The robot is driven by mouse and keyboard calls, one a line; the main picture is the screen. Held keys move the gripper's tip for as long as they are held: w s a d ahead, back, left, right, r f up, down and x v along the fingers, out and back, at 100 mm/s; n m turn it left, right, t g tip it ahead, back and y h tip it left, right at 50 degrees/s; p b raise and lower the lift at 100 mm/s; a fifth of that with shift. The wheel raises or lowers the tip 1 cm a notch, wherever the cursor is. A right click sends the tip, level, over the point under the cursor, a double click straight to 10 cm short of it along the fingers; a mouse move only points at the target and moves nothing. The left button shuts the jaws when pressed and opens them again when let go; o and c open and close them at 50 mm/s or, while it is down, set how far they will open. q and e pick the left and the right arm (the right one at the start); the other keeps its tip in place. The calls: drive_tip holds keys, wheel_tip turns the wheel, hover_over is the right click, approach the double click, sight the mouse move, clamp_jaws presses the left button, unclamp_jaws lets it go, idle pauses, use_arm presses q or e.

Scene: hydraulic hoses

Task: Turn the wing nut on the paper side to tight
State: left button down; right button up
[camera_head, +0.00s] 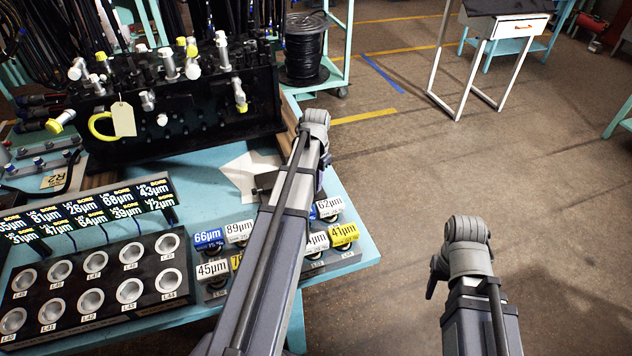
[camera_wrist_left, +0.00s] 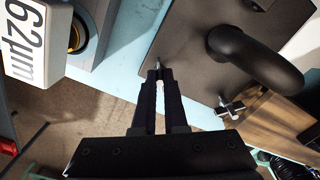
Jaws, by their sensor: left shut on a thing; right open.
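In the left wrist view my left gripper (camera_wrist_left: 158,76) is shut on a small metal wing nut (camera_wrist_left: 157,64) at the edge of a dark plate (camera_wrist_left: 190,70). Only a narrow bit of this nut shows between the fingertips. A second wing nut (camera_wrist_left: 230,105) sits on the plate further right, beside a wooden block (camera_wrist_left: 265,130). A thick black curved handle (camera_wrist_left: 255,55) rises from the plate. In the head view a white paper (camera_head: 238,172) lies on the bench; my left arm hides the left fingertips and both nuts. My right gripper (camera_head: 433,280) is open, over the floor at the right.
The blue bench (camera_head: 355,243) holds several labelled gauges (camera_head: 345,234), a rack of round sockets (camera_head: 90,299) and lit number displays (camera_head: 110,205). A black valve block (camera_head: 190,120) with capped fittings stands behind.

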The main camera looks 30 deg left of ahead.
use_arm(q)
drive_tip(key=m, duration=0.6)
drive_tip(key=shift+m, duration=0.4)
idle(0.4)
drive_tip(key=c, duration=1)
unclamp_jaws()
drive_tip(key=shift+o, duration=0.2)
wheel_tip(320, 180, up, 8)
drive_tip(key=p, duration=0.8)
drive_tip(key=shift+f, duration=0.15)
